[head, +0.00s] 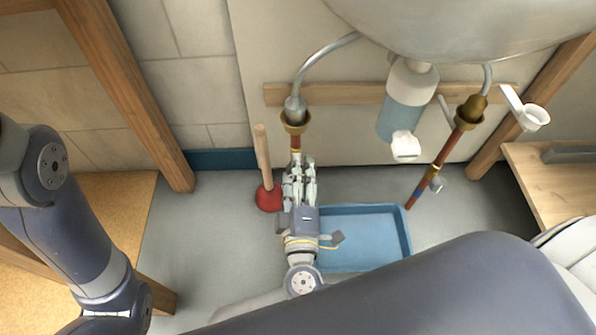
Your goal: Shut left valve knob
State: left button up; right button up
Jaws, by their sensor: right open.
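The left copper pipe (295,143) comes down below a brass fitting (296,121) and a grey flexible hose on the left. My right gripper (299,167) is at the lower part of this pipe, with its fingers open around or in front of it. The left valve knob is hidden behind the gripper, and I cannot tell whether the fingers touch it. The right copper pipe (449,149) carries a small valve (437,184) near its lower end. My left arm shows at the left edge, but its gripper is out of the picture.
A plunger with a red cup (269,197) stands just left of my right gripper. A blue tray (398,232) lies on the floor below and to the right. A soap dispenser (405,101) hangs between the pipes under the basin (470,30). Wooden posts stand on both sides.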

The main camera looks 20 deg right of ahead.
jog(key=v, duration=1.1)
jog(key=shift+s, duration=0.25)
jog(key=shift+a+r, duration=0.1)
